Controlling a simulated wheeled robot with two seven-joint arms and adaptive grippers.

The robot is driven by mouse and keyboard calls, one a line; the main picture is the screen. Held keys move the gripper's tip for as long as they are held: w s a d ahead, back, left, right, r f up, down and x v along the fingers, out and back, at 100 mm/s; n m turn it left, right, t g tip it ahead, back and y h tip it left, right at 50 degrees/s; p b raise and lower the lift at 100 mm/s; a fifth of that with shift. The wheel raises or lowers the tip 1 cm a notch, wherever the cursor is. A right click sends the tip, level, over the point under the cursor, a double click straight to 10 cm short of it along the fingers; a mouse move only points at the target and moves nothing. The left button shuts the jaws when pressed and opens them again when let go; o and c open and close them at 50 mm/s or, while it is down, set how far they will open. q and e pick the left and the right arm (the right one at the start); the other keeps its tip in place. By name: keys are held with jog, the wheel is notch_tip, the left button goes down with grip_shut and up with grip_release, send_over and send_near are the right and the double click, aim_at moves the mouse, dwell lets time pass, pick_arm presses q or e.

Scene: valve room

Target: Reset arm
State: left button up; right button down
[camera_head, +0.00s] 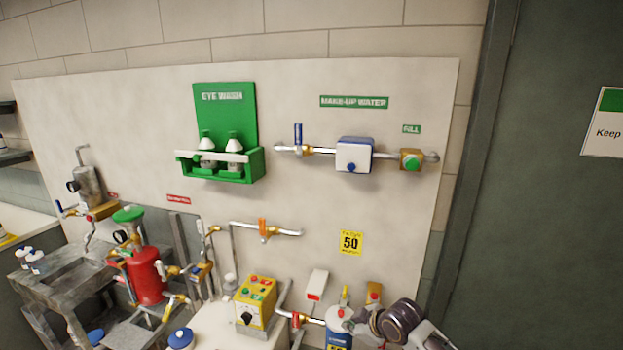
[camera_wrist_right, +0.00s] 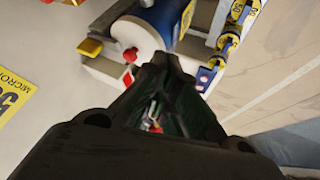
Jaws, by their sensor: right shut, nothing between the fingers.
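My right gripper (camera_head: 366,320) shows at the bottom right of the head view, with my dark wrist behind it. It is small there, and its fingertips are hard to make out. In the right wrist view, the dark fingers of my right gripper (camera_wrist_right: 166,65) come together at the tips, shut with nothing held. They point toward a white and blue cylinder (camera_wrist_right: 150,30) with a red knob, which also stands at the bottom of the head view (camera_head: 338,328). I cannot tell the exact gap between them. My left gripper is in neither view.
A yellow control box (camera_head: 255,302) with buttons stands left of the cylinder. A wall pipe with a white and blue unit (camera_head: 354,155) and a green eye wash station (camera_head: 225,140) are above. A red tank (camera_head: 146,277) stands left.

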jog(key=s+f+m, duration=0.3)
jog(key=s+m, duration=0.1)
jog(key=s, duration=0.7)
jog(key=s+d+m+g+h, duration=0.25)
jog(key=s+d, duration=0.25)
jog(key=s, duration=0.3)
jog(key=s+d+m+g+h, duration=0.1)
jog(key=s+d+m+h, duration=0.1)
jog(key=s+d+m, duration=0.5)
jog(key=s+a+f+n+b, duration=0.1)
jog(key=s+f+n, duration=0.1)
jog(key=f, duration=1.6)
jog(key=s+f+n+b, duration=0.1)
jog(key=s+f, duration=0.2)
jog(key=f, duration=1.6)
jog(key=s+d+f+g+b, duration=0.1)
jog(key=s+f, duration=0.9)
jog(key=s+d+f+g+b, duration=0.1)
jog(key=s+d+f, duration=0.1)
jog(key=s+f, duration=0.8)
jog(key=shift+s+d+f, duration=0.3)
jog(key=shift+s+f, duration=0.05)
jog(key=shift+s, duration=0.45)
jog(key=shift+n, duration=0.25)
